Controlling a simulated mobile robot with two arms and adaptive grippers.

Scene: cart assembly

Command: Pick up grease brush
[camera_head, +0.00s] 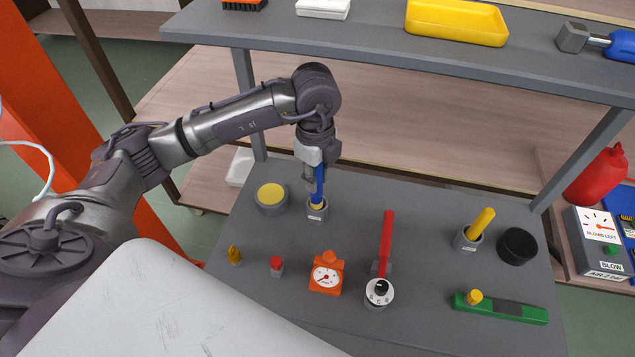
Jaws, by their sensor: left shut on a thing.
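The grease brush (319,184) has a blue handle and stands upright in a small grey holder (317,214) with a yellowish part at its top, on the grey table. My left gripper (316,178) points down from above and is shut on the blue handle. The brush's lower end is hidden in or behind the holder. My right gripper does not show.
A round tin with a yellow top (271,196) stands just left of the holder. An orange gauge (327,274), a red lever (386,240), a yellow-handled tool (480,224) and a black round piece (517,245) stand nearby. A raised shelf (380,45) runs behind.

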